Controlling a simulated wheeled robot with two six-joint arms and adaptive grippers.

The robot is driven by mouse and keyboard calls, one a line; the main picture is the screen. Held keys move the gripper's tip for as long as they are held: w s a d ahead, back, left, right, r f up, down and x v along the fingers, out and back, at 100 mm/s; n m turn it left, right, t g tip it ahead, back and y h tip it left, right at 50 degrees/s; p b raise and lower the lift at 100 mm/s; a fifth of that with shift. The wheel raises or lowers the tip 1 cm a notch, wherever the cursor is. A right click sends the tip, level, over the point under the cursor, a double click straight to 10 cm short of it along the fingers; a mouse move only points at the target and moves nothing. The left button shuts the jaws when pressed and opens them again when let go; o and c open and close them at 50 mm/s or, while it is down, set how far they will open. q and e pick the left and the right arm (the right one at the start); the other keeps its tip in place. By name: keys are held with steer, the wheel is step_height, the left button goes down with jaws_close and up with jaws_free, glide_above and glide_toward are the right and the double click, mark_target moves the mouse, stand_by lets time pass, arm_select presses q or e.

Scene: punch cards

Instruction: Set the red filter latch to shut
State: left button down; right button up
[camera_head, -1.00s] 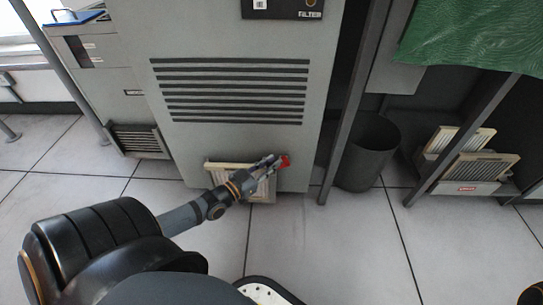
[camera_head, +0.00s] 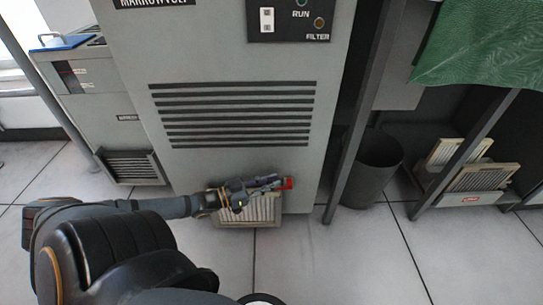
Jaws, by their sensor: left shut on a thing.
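The red filter latch (camera_head: 288,183) sits low on the front of the grey cabinet (camera_head: 215,60), at the upper right of the pale framed filter (camera_head: 262,212). My left gripper (camera_head: 278,183) reaches in from the left and is shut on the red latch; its fingers cover part of it. The gripper and forearm also hide the upper part of the filter. I cannot make out the latch's exact angle. My right gripper is not in view.
A dark bin (camera_head: 372,170) stands right of the cabinet behind a dark post. Spare filters (camera_head: 483,178) lean on a low rack at the right, with a green cover (camera_head: 480,45) above. A smaller grey unit (camera_head: 100,100) stands left. The tiled floor in front is open.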

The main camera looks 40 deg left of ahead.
arm_select(q)
steer(key=shift+f, duration=0.1)
steer(key=c, duration=1.3)
jaws_free()
steer(key=shift+a, duration=0.1)
